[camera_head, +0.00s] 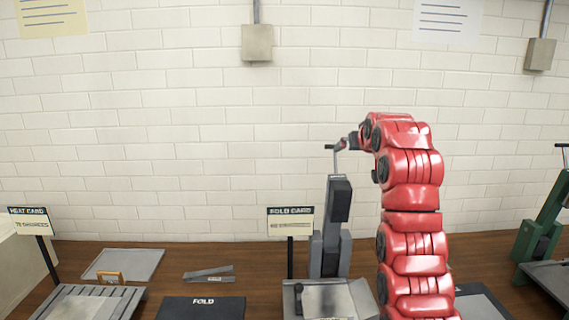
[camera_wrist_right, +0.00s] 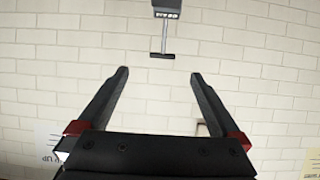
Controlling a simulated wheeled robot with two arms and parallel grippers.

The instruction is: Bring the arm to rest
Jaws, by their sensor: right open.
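My right arm (camera_head: 412,200) is red. It rises from the lower right in the head view and bends left at its top. My right gripper (camera_head: 352,142) is small and partly hidden there, close to the T-shaped handle (camera_head: 336,150) of a grey press (camera_head: 330,258). In the right wrist view my right gripper (camera_wrist_right: 159,74) has its two dark fingers spread wide with nothing between them. A T-shaped handle (camera_wrist_right: 163,55) shows past the fingertips, apart from them. My left gripper is in neither view.
The wooden bench (camera_head: 170,260) holds a slatted grey tray (camera_head: 90,305), a flat grey plate (camera_head: 124,263), a dark "FOLD" pad (camera_head: 202,308) and sign cards (camera_head: 290,222). A green press (camera_head: 540,235) stands far right. The brick wall (camera_head: 200,120) is behind.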

